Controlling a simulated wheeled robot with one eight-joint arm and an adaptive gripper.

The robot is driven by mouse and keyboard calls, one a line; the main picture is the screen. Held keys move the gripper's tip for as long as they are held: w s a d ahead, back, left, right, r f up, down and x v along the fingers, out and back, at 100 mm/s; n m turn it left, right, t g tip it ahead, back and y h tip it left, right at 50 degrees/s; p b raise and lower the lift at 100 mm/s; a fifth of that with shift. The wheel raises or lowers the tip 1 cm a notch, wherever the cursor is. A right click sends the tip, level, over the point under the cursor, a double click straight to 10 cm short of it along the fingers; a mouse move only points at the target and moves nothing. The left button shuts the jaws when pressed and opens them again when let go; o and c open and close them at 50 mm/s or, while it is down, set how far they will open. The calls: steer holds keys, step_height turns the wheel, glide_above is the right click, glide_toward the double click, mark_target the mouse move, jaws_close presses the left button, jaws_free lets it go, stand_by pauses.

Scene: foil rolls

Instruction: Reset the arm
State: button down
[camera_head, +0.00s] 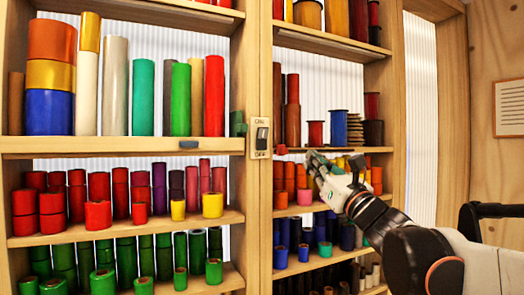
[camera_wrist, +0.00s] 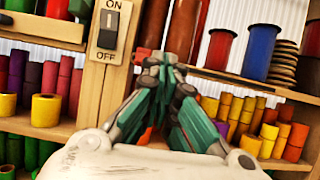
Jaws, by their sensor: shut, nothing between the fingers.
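My gripper (camera_head: 318,160) is shut and empty, in front of the right-hand shelves in the head view. My white and black arm reaches up to it from the lower right. In the wrist view my gripper (camera_wrist: 160,72) has its dark and green fingers together at the middle. The fingers point toward the shelf, just right of the wooden post with the ON/OFF switch (camera_wrist: 109,28). The same switch (camera_head: 262,135) shows in the head view, left of my gripper and apart from it in the picture.
Wooden shelves (camera_head: 130,145) hold many coloured foil rolls. Red and blue spools (camera_wrist: 260,50) stand behind and right of my gripper. Orange and yellow rolls (camera_wrist: 290,135) sit on the shelf below. A plywood wall with a paper notice (camera_head: 509,108) is at the far right.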

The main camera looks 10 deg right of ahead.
steer(key=shift+v, duration=1.05)
steer(key=shift+w, duration=0.1)
